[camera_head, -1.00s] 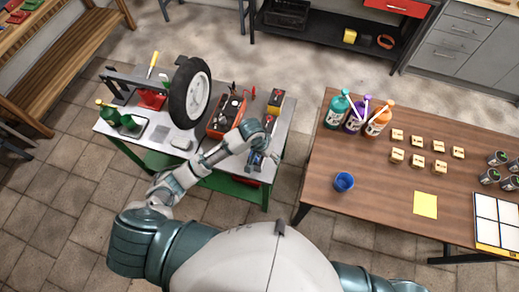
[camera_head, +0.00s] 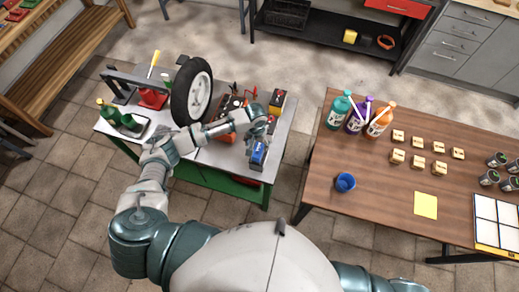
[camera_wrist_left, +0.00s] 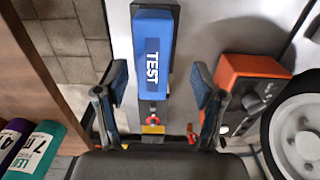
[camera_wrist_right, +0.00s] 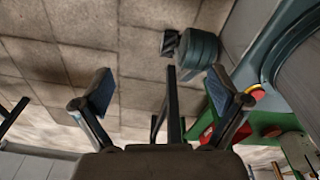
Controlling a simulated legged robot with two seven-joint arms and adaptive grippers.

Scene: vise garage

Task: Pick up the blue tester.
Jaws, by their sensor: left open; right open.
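The blue tester (camera_head: 258,153), a blue block marked TEST, lies near the right end of the grey workbench (camera_head: 206,154). My left gripper (camera_head: 262,134) is just beyond it in the head view, above the bench. In the left wrist view the tester (camera_wrist_left: 152,62) shows between and ahead of the two fingers of my left gripper (camera_wrist_left: 159,82). Those fingers are open, with a gap on both sides of the tester. My right gripper (camera_wrist_right: 160,88) is open and empty over the floor, away from the tester. It is not visible in the head view.
An orange-red box (camera_wrist_left: 250,80) stands beside the tester, with a wheel (camera_head: 192,91) farther left.

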